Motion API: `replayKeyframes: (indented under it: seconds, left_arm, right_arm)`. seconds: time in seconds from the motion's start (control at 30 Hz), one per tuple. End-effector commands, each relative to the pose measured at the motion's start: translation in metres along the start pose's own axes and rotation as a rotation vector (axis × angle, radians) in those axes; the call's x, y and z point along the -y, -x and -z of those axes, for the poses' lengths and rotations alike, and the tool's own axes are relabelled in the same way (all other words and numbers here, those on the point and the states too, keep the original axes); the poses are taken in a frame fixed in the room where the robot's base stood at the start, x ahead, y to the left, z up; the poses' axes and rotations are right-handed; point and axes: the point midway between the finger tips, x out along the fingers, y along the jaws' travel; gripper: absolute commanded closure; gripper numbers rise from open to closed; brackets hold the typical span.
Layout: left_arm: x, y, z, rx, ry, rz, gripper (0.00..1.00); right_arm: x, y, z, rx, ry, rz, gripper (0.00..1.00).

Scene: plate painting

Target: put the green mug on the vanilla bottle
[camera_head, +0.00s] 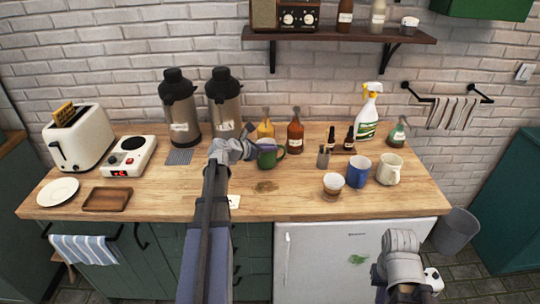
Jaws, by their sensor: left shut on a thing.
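The green mug (268,157) is on or just above the wooden counter near its middle, handle to the right; I cannot tell if it touches the wood. My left gripper (252,151) is shut on it from the left side. No label reads clearly as vanilla. A brown bottle with a pale label (295,137) stands upright behind and right of the mug. Two small dark bottles (331,137) stand on a little wooden tray further right. My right gripper (404,272) is low in front of the white fridge, its fingers not clear.
A yellow bottle (265,130) stands just behind the mug. A blue cup (358,172), a cream mug (389,169), a small brown-and-white cup (332,186) and a spray bottle (367,112) are to the right. Two tall flasks (180,108) stand back left. The front middle counter is mostly clear.

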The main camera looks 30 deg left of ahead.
Motion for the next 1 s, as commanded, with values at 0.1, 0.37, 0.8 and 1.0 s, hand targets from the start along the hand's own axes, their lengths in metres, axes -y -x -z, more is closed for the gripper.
replayKeyframes:
  seconds: [0.1, 0.37, 0.8, 1.0]
  left_arm:
    - [0.0000, -0.0060, 0.0139, 0.001, 0.000, 0.000, 1.00]
    - [-0.0001, -0.0050, 0.0118, 0.001, 0.000, 0.000, 1.00]
    - [-0.0001, -0.0057, 0.0136, 0.000, 0.000, 0.000, 0.61]
    - [0.0000, -0.0054, 0.0132, 0.000, 0.000, 0.000, 0.61]
  right_arm:
    - [0.0015, -0.0153, 0.0009, 0.000, 0.000, 0.000, 1.00]
    - [0.0012, -0.0129, 0.0008, 0.000, 0.000, 0.000, 1.00]
    - [0.0014, -0.0147, 0.0009, 0.000, 0.000, 0.000, 1.00]
    - [0.0014, -0.0142, 0.0008, 0.000, 0.000, 0.000, 1.00]
